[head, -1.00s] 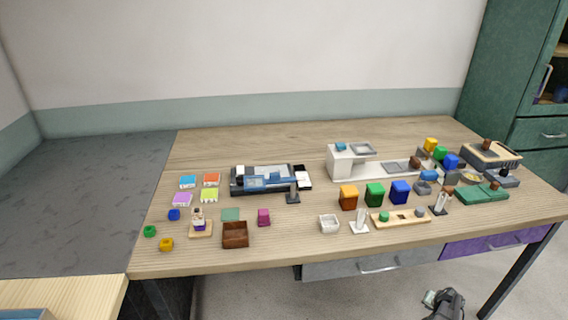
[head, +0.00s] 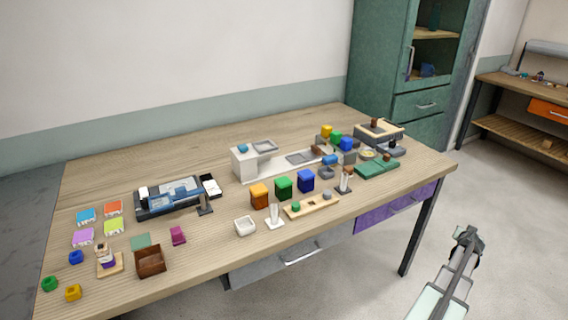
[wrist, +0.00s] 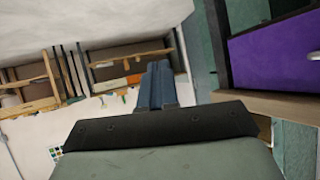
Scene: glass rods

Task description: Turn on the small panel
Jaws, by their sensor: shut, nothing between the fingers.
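I cannot tell for sure which item is the small panel. A dark device with a blue top (head: 172,196) lies at the left part of the table. A small green board with knobs (head: 377,167) and a dark box with a tan top (head: 378,133) are at the right end. My gripper (head: 467,238) is off the table's right end, over the floor, apart from all of these. In the wrist view, my gripper's blue-grey fingers (wrist: 157,84) are together and empty.
The wooden table (head: 100,185) also holds a white station (head: 246,165), several coloured blocks (head: 284,187), a brown box (head: 149,262) and coloured tiles. A purple drawer (head: 395,209) is under its right end; it also shows in the wrist view (wrist: 275,52). A green cabinet (head: 385,65) stands behind.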

